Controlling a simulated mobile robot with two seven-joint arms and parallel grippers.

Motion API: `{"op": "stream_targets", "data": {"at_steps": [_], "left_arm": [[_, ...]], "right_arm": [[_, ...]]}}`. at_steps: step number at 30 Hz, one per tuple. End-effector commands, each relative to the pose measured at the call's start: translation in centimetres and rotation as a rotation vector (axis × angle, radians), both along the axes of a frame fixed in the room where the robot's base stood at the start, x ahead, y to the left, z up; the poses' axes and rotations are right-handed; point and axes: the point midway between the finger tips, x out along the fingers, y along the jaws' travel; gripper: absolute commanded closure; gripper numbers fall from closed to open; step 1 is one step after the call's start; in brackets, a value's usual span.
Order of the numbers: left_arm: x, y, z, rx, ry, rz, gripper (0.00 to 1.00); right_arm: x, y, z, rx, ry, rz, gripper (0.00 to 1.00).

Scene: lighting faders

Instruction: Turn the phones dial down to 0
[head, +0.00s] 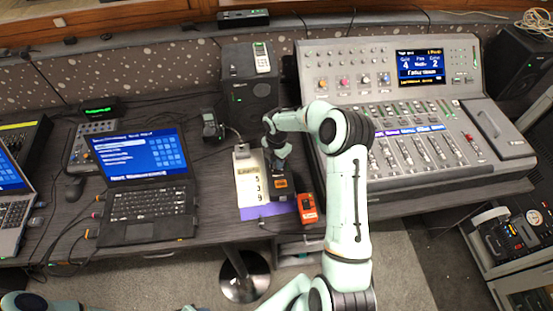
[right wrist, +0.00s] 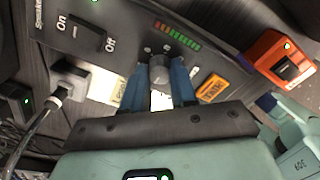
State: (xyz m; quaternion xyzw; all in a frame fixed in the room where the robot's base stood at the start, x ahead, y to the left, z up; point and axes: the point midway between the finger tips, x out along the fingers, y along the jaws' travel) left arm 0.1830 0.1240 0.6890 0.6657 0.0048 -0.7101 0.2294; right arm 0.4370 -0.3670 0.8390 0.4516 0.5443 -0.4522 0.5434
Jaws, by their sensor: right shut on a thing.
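The phones dial (right wrist: 159,70) is a grey round knob on a dark box (right wrist: 125,22), seen in the right wrist view. My right gripper (right wrist: 160,82) has its two blue fingers on either side of the knob, shut on it. The dial's lettering is too small or hidden to read. In the head view my right gripper (head: 278,150) reaches down over the dark box (head: 262,178), and the arm and hand hide the dial. My left gripper is not in view; only a bit of my arm shows at the lower left.
On the box are a speakers On/Off switch (right wrist: 84,35) and a coloured level bar (right wrist: 176,36). An orange device (head: 308,208) stands right beside it, near the front edge. A laptop (head: 145,185) is to the left, a fader console (head: 410,110) to the right, a speaker (head: 249,95) behind.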

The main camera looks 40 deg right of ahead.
Motion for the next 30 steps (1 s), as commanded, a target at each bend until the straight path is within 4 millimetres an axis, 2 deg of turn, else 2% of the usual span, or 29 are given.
{"op": "stream_targets", "data": {"at_steps": [18, 30], "left_arm": [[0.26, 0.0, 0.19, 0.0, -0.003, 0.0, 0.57], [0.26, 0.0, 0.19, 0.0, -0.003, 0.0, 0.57]], "right_arm": [[0.17, -0.03, 0.16, -0.001, -0.006, 0.574, 1.0], [0.16, -0.04, 0.17, -0.002, -0.006, 0.825, 1.0]]}}
